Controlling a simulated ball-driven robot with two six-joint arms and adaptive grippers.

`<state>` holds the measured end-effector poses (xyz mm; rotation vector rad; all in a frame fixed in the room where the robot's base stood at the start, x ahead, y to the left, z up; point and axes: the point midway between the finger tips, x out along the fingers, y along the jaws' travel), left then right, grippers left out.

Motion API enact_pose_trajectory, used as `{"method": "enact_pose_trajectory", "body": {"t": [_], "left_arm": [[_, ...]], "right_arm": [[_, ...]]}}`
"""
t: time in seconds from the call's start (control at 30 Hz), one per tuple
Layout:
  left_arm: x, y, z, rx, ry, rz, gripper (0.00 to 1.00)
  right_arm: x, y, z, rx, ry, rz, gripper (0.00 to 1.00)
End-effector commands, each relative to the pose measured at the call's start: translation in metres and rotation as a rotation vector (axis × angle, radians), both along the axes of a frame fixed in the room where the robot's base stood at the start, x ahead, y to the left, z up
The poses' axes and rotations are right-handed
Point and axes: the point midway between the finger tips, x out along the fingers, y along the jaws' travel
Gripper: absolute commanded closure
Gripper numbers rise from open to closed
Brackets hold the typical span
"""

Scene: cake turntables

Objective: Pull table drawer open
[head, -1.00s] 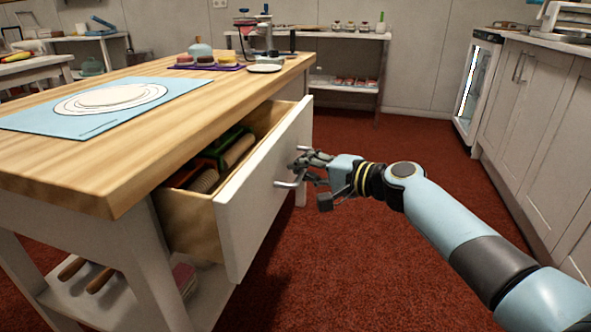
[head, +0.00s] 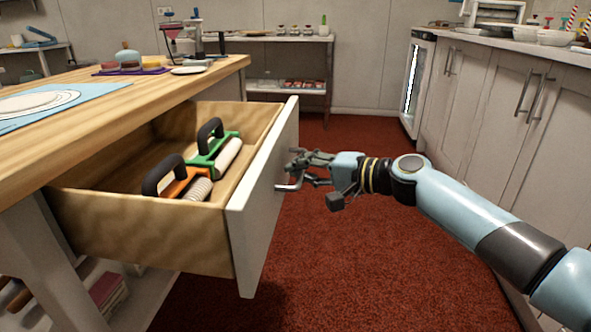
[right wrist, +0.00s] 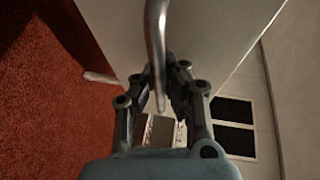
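The table drawer (head: 262,210) stands well out from the wooden-topped table (head: 140,95), with its white front facing right. Its inside shows in the head view. My right gripper (head: 300,168) is at the metal drawer handle (head: 287,187) on that front. In the right wrist view, the handle (right wrist: 154,35) runs between the fingers of my right gripper (right wrist: 162,78), which are closed around it. The fingers partly hide the handle in the head view. My left gripper is not in view.
Inside the drawer lie a green-framed tool (head: 215,150) and an orange-framed tool (head: 180,183) with black handles. A blue mat (head: 75,97) lies on the tabletop. White cabinets (head: 500,95) line the right side. Red carpet (head: 350,255) is clear between them and the drawer.

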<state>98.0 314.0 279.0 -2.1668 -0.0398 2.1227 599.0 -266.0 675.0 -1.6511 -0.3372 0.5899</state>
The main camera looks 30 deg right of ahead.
Motion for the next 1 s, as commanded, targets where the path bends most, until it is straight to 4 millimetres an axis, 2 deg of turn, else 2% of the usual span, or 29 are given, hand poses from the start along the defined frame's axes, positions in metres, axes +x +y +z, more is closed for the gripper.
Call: {"method": "enact_pose_trajectory", "body": {"t": [0.17, 0.33, 0.67, 0.77, 1.0], "left_arm": [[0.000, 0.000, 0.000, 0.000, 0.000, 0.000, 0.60], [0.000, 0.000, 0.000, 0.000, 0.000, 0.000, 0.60], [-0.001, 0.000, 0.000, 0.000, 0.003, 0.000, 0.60], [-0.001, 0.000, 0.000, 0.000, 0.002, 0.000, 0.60], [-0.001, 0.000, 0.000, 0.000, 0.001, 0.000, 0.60]], "right_arm": [[-0.002, 0.001, -0.004, 0.002, 0.009, 0.002, 1.00], [-0.001, 0.001, -0.004, 0.002, 0.007, 0.002, 0.79], [-0.004, -0.002, -0.001, -0.001, 0.003, 0.001, 0.79], [-0.016, -0.010, 0.001, -0.004, 0.005, 0.002, 0.79], [-0.062, -0.039, 0.010, -0.005, 0.009, 0.004, 0.79]]}}
